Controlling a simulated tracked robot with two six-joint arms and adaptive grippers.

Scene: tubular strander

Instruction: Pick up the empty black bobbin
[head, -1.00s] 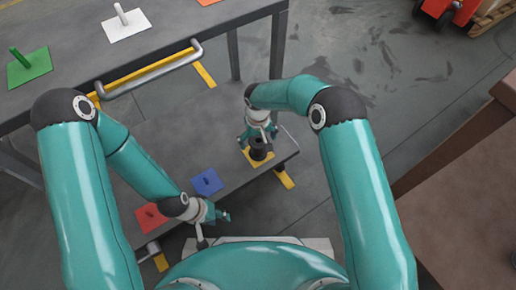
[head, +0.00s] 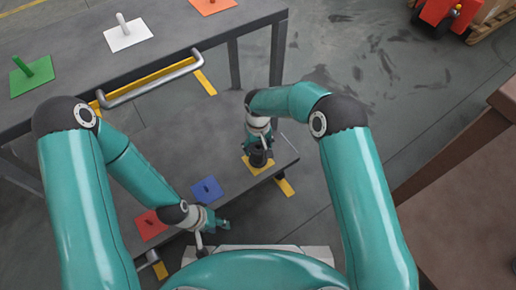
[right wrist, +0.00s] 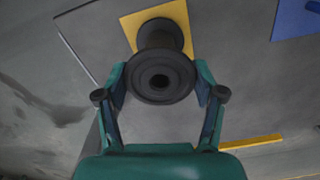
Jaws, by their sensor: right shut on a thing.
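The black bobbin (head: 259,159) stands upright on a yellow plate (head: 269,170) on the low shelf. In the right wrist view the bobbin (right wrist: 160,76) shows end-on, with its round flange and centre hole facing the camera; the yellow plate (right wrist: 178,12) lies behind it. My right gripper (right wrist: 161,84) has one finger on each side of the near flange and is shut on it. In the head view my right gripper (head: 259,146) is directly above the bobbin and partly covers it. My left gripper (head: 214,232) is open and empty near the shelf's front edge.
A blue plate (head: 207,190) and a red plate (head: 150,224) lie on the low shelf (head: 190,150). The upper table (head: 70,60) carries green (head: 32,76), white (head: 128,35) and orange (head: 213,5) plates. A bent metal handle (head: 150,84) runs along its edge. A brown table edge stands at right.

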